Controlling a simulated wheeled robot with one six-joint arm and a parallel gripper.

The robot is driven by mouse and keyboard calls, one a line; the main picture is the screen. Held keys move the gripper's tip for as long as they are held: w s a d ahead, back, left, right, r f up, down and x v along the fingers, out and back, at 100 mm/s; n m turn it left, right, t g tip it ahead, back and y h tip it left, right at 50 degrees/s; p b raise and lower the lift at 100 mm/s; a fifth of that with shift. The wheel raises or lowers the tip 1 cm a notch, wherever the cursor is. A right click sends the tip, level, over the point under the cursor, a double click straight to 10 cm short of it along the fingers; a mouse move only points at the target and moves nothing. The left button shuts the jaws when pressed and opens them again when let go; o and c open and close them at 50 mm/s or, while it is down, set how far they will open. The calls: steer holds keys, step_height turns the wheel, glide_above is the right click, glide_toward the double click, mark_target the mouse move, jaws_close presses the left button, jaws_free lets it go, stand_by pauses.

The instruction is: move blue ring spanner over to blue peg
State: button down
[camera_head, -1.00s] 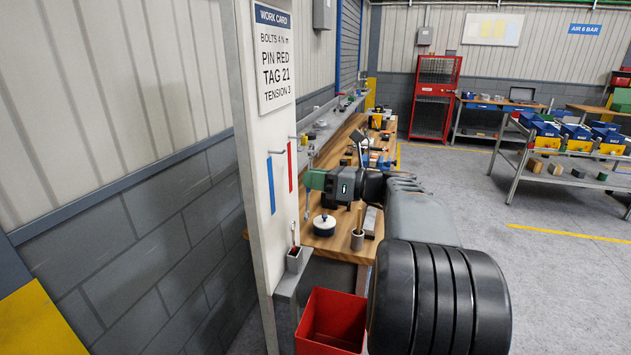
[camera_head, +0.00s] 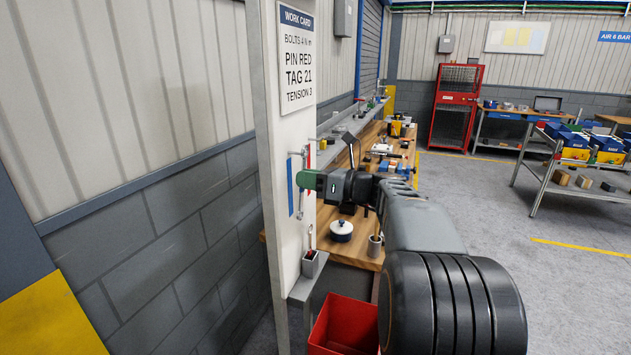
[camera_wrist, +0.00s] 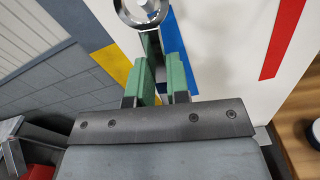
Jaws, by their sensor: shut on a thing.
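My gripper (camera_head: 305,180) has green fingers and is shut on a metal ring spanner. In the wrist view the spanner's ring (camera_wrist: 140,12) sticks out beyond the fingertips (camera_wrist: 162,68), in front of the white board. The blue peg, near that strip's top, is hard to make out. The ring appears close to the board; whether it touches the peg I cannot tell.
A red strip (camera_wrist: 283,38) lies to the right on the board. Below stand a grey cup (camera_head: 310,264) with a tool in it and a red bin (camera_head: 343,325). The wooden bench (camera_head: 345,250) behind holds a white round pot (camera_head: 341,231) and other items.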

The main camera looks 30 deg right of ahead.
steer(key=shift+x, duration=0.8)
steer(key=shift+w+a+f, duration=0.35)
steer(key=shift+f, duration=0.1)
steer(key=c, duration=1)
jaws_free()
steer(key=shift+f, duration=0.1)
